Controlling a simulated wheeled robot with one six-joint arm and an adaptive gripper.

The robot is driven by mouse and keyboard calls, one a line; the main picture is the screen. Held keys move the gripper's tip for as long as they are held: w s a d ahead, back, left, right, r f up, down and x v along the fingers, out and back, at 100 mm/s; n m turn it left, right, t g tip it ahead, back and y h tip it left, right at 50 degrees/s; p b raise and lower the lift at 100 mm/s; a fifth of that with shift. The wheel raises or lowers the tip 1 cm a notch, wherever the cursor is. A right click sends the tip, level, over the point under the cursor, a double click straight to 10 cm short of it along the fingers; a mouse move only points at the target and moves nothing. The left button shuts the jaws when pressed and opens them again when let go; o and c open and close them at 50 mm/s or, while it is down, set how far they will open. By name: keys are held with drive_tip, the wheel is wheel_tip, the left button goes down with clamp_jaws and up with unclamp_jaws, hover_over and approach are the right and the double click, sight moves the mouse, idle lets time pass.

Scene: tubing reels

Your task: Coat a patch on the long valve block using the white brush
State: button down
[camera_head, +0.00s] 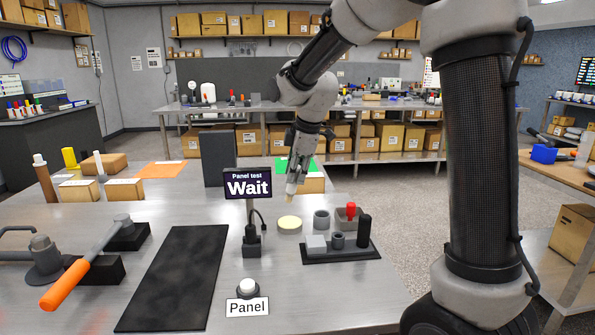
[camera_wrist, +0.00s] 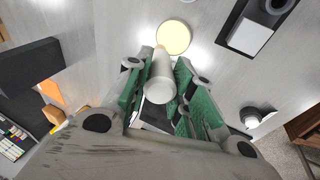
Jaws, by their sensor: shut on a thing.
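My gripper (camera_head: 298,168) is shut on the white brush (camera_head: 292,187), which points down. In the wrist view the pale brush (camera_wrist: 160,72) is between the green-padded fingers, its tip near the edge of a cream disc (camera_wrist: 173,36). The tip seems above or beside this disc (camera_head: 290,223); contact is unclear. I cannot tell for sure which thing is the long valve block. A dark base (camera_head: 340,256) with grey blocks and a black post stands right of the disc. Dark blocks with grey fittings and an orange-handled lever (camera_head: 65,285) stand at the left.
A "Wait" sign (camera_head: 248,184) stands left of the disc. A white button (camera_head: 247,287) with a "Panel" label is in front. A black mat (camera_head: 178,278) lies bare. A tall dark box (camera_head: 216,158) and a bin (camera_head: 349,218) with a red-topped item stand nearby.

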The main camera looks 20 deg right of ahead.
drive_tip(key=shift+f, duration=2.85)
drive_tip(key=shift+f, duration=0.7)
drive_tip(key=shift+r, duration=3.55)
